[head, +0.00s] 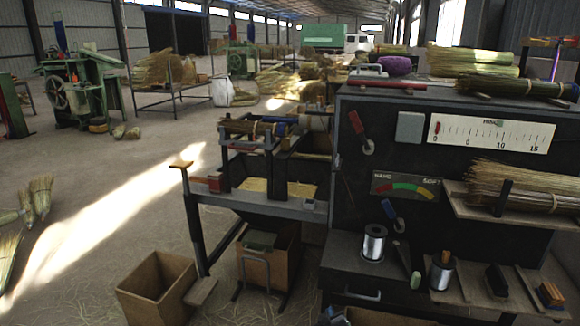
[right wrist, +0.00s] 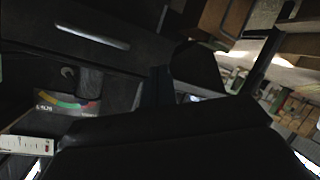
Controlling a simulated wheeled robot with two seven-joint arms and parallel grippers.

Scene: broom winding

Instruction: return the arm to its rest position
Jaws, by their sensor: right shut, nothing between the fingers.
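My right gripper (right wrist: 160,80) shows in the right wrist view as a dark, poorly lit shape, with its narrow fingers pointing up from the wide black body at the bottom. It is shut and empty. It is near the dark winding bench (head: 355,210), whose coloured gauge (head: 405,187) also shows tilted in the right wrist view (right wrist: 68,104). In the head view, at most a small part of my right arm shows at the bottom edge, too little to make out. My left gripper is not in view.
Wire spools (head: 374,243) stand on the bench's lower ledge. A straw bundle (head: 520,187) lies on the right shelf. An open cardboard box (head: 157,283) stands on the floor left of the bench. The floor at left is mostly free, with brooms (head: 40,196) at the edge.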

